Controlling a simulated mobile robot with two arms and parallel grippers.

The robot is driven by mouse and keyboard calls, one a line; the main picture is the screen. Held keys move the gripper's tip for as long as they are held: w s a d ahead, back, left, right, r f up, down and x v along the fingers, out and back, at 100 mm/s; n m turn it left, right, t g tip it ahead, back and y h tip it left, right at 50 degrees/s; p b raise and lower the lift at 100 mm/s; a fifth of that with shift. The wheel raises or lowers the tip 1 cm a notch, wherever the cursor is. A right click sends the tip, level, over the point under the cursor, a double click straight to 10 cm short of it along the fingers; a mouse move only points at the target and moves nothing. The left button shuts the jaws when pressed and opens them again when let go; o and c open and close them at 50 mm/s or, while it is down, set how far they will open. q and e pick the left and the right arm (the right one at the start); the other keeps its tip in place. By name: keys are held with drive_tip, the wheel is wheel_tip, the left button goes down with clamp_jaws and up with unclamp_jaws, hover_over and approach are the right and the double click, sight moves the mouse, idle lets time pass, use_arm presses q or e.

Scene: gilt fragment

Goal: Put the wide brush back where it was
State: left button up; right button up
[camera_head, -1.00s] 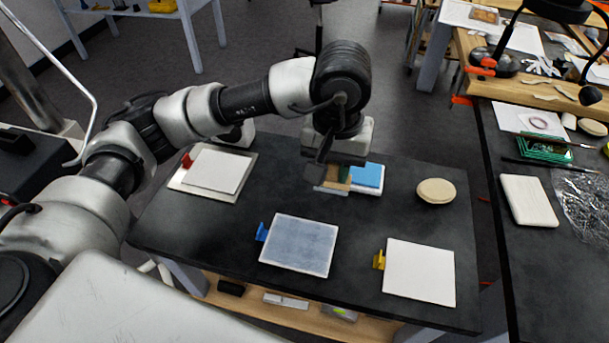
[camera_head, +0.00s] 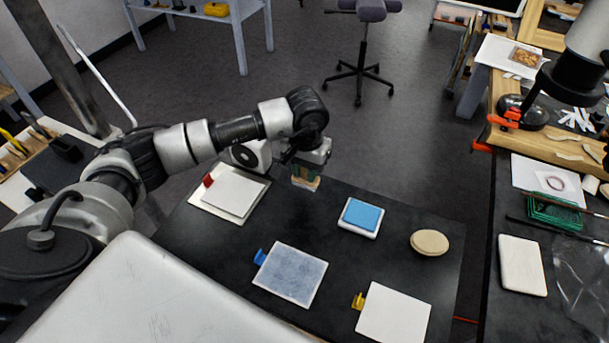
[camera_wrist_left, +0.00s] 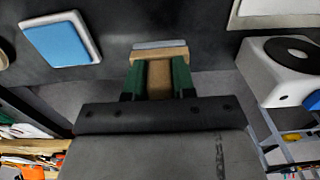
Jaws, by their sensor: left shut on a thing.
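My left gripper (camera_head: 306,172) is shut on the wide brush (camera_head: 304,184) and holds it by the far edge of the black table (camera_head: 215,265). In the left wrist view, the green fingertips (camera_wrist_left: 158,80) grip the brush's brown handle. The brush's wide wooden head (camera_wrist_left: 176,54) and pale grey end strip point away from the gripper. Its height above the table is hard to tell. My right gripper is not in view.
A white device with a black disc (camera_head: 250,155) stands close beside the gripper. A white panel with a red clip (camera_head: 234,192), a blue pad on a white block (camera_head: 362,215), a round tan disc (camera_head: 429,242), a bluish panel (camera_head: 291,274) and a white panel (camera_head: 394,315) lie apart.

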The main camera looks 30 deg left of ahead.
sight(304, 181)
use_arm(q)
drive_tip(key=shift+a+f, duration=0.15)
drive_tip(key=shift+a, duration=0.05)
drive_tip(key=shift+f, duration=0.3)
wheel_tip(304, 181, down, 3)
drive_tip(key=shift+f+p, duration=0.1)
drive_tip(key=shift+p, duration=0.65)
drive_tip(key=shift+w+f, duration=0.1)
drive_tip(key=shift+f, duration=0.2)
drive_tip(key=o, duration=0.8)
drive_tip(key=shift+o, duration=0.2)
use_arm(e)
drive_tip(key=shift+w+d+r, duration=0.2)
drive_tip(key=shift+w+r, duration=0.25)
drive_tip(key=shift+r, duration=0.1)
